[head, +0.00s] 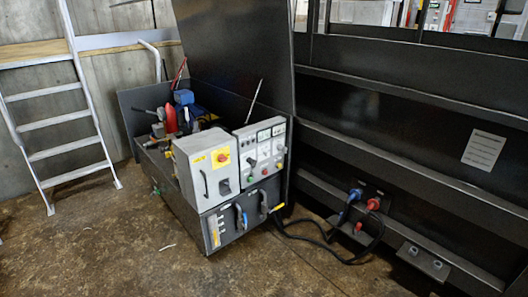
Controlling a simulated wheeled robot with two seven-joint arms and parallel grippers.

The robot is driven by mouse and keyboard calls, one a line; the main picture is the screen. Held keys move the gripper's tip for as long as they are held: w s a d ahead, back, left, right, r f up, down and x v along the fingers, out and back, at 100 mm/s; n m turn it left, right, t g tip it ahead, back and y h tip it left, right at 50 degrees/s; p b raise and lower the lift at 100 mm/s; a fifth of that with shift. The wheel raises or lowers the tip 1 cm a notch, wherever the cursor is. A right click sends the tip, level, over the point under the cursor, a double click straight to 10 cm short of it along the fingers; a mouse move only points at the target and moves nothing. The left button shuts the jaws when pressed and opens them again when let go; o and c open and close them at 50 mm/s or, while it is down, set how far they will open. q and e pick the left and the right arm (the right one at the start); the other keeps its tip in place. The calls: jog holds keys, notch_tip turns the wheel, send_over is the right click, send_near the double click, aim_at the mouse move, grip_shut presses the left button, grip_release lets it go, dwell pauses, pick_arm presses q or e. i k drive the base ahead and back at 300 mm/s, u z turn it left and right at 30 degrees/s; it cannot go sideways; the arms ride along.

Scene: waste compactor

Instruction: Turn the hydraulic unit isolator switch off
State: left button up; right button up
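The hydraulic unit (182,202) stands on the floor at the middle left, a dark cabinet with its lid raised. A light grey box (192,166) on its front carries a red rotary knob on a yellow plate (222,157). This looks like the isolator switch, but its exact position is too small to read. A black handle (204,184) and a small dark switch or latch (224,186) are on the same box. Neither of my grippers is in the head view.
A control panel (262,150) with meters and buttons is right of the grey box. Cables (325,243) run over the floor to blue and red plugs (374,204) on the dark compactor wall (400,140). A ladder (62,130) stands left. The floor in front (130,255) is mostly clear.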

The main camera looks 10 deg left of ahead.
aim_at(222, 158)
jog(key=u, duration=0.15)
jog(key=i, duration=0.95)
jog(key=u, duration=0.5)
